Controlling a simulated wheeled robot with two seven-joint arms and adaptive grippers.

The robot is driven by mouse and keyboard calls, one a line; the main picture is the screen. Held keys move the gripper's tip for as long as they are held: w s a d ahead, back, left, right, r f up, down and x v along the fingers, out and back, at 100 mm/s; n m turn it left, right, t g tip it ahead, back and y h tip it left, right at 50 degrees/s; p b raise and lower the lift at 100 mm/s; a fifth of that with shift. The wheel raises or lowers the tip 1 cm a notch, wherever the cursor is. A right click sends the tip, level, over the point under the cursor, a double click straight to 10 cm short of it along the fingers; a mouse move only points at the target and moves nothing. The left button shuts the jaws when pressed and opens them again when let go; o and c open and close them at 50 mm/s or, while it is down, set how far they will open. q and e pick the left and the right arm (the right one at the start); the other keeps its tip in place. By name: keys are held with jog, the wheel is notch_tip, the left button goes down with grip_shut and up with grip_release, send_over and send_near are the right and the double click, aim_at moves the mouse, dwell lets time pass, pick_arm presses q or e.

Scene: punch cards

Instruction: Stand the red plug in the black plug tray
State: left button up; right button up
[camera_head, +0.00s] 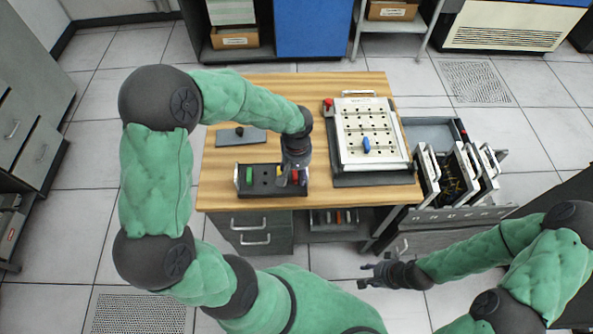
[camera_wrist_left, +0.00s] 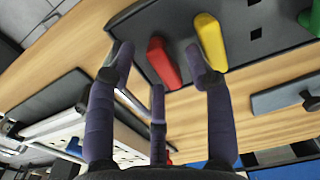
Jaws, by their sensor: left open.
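The black plug tray (camera_head: 262,191) sits at the table's front edge. A red plug (camera_wrist_left: 163,64) stands in it near one end, beside a yellow plug (camera_wrist_left: 210,42). A green plug (camera_head: 249,175) stands towards the tray's other end. My left gripper (camera_head: 290,177) is over the red plug's end of the tray and partly hides that plug in the head view. In the left wrist view its fingers (camera_wrist_left: 160,65) are spread, with the red plug between them and not clearly touched. My right gripper (camera_head: 368,275) is open and empty, low in front of the table.
A white board (camera_head: 349,130) with rows of holes and a blue plug (camera_head: 366,145) lies right of the left gripper. A grey plate with a black knob (camera_head: 238,131) lies behind the tray. A rack of cards (camera_head: 462,175) stands right of the table. Bare wood surrounds the tray.

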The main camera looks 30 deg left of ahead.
aim_at(296, 174)
pick_arm(q)
notch_tip(296, 174, up, 12)
dwell(0.5)
jog(key=shift+f, duration=0.15)
